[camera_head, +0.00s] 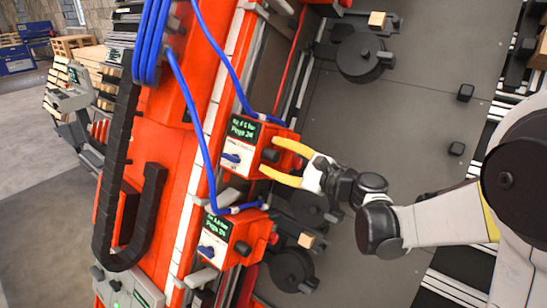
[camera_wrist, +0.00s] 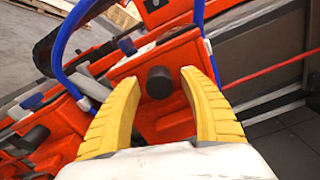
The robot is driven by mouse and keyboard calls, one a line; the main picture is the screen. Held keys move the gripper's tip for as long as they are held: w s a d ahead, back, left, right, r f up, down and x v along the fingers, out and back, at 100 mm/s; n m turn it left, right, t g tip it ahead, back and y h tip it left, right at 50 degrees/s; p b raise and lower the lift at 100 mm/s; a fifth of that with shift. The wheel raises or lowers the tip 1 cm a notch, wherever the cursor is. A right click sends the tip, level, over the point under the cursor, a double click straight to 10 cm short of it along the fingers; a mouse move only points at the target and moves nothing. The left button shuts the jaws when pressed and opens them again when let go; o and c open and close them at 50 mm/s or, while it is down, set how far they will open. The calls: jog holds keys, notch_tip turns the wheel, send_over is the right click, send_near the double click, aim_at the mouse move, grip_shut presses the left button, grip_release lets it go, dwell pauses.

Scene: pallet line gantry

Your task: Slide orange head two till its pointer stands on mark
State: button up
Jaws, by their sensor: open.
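Two orange heads sit on the orange beam in the head view, an upper one (camera_head: 243,143) and a lower one (camera_head: 240,232). Each has a small dark display with green text too blurred to read surely, and a blue lever. I cannot tell which is head two. My gripper (camera_head: 270,156) is open at the upper head, its yellow fingers on either side of that head's black knob (camera_wrist: 159,82). Contact with the knob cannot be made out. A white marked strip (camera_head: 217,95) runs along the beam. No pointer or mark can be told clearly.
Blue hoses (camera_head: 204,120) loop down to both heads. A black cable chain (camera_head: 112,190) hangs at the left. Black rollers (camera_head: 362,58) and small wooden blocks (camera_head: 377,20) stand over the grey plate (camera_head: 400,125), which is mostly clear right of the heads.

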grip_shut()
jog(key=w+d+r+p, duration=0.2)
jog(key=w+r+p, duration=0.1)
jog(key=r, duration=0.5)
jog(key=w+d+r+p, duration=0.3)
jog(key=r+p, duration=0.3)
jog(key=r, duration=0.2)
jog(key=shift+w+d, duration=0.15)
jog(key=shift+w, duration=0.15)
grip_release()
